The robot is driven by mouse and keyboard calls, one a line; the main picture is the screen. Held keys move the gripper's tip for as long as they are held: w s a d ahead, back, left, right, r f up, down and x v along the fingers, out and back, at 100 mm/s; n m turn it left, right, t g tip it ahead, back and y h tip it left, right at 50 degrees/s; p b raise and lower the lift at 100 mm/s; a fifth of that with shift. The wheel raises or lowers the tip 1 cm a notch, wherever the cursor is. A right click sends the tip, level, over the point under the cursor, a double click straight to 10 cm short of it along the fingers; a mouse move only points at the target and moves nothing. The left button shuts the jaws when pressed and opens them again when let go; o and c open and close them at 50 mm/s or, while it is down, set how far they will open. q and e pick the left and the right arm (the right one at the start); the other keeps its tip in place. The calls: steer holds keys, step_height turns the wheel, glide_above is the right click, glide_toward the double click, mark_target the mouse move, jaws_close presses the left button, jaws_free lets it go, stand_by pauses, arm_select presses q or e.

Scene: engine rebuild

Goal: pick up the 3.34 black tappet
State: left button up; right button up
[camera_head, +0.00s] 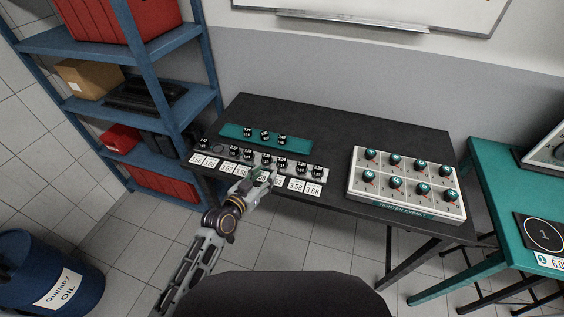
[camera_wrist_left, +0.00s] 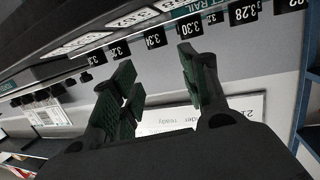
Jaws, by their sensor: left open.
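Several small black tappets with white numbers stand in a row on a grey rail (camera_head: 221,152) on the dark table. One tappet (camera_head: 282,162) in this row, just right of my left gripper, may read 3.34, but the print is too small to be sure. My left gripper (camera_head: 262,177) is open over the front edge of the rail, close to the tappets, and partly covers the number cards. In the left wrist view, its green-padded fingers (camera_wrist_left: 160,82) are apart with nothing between them. Black number labels, such as 3.30 (camera_wrist_left: 188,29), show beyond them. My right gripper is not in view.
A teal mat (camera_head: 232,131) behind the rail bears three more black tappets. White number cards (camera_head: 297,186) line the rail's front. A white box (camera_head: 409,185) with teal-topped pieces stands on the right. A blue shelf (camera_head: 137,57) stands left of the table.

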arm_select(q)
glide_toward(282, 159)
steer(key=shift+r+x, duration=0.1)
steer(key=shift+x, duration=0.5)
steer(key=shift+r+x, duration=0.15)
steer(key=shift+x, duration=0.45)
steer(key=shift+w+f, duration=0.15)
steer(key=shift+f+p+x, duration=0.1)
steer(key=shift+p+x, duration=0.1)
steer(key=shift+x, duration=1.1)
steer(key=shift+f+p+x, duration=0.15)
steer(key=shift+p+x, duration=0.05)
steer(key=shift+x, duration=1.05)
steer(key=c, duration=0.8)
steer(key=shift+r, duration=0.1)
step_height(282, 159, up, 10)
steer(key=shift+p, duration=0.3)
steer(key=shift+d, duration=0.1)
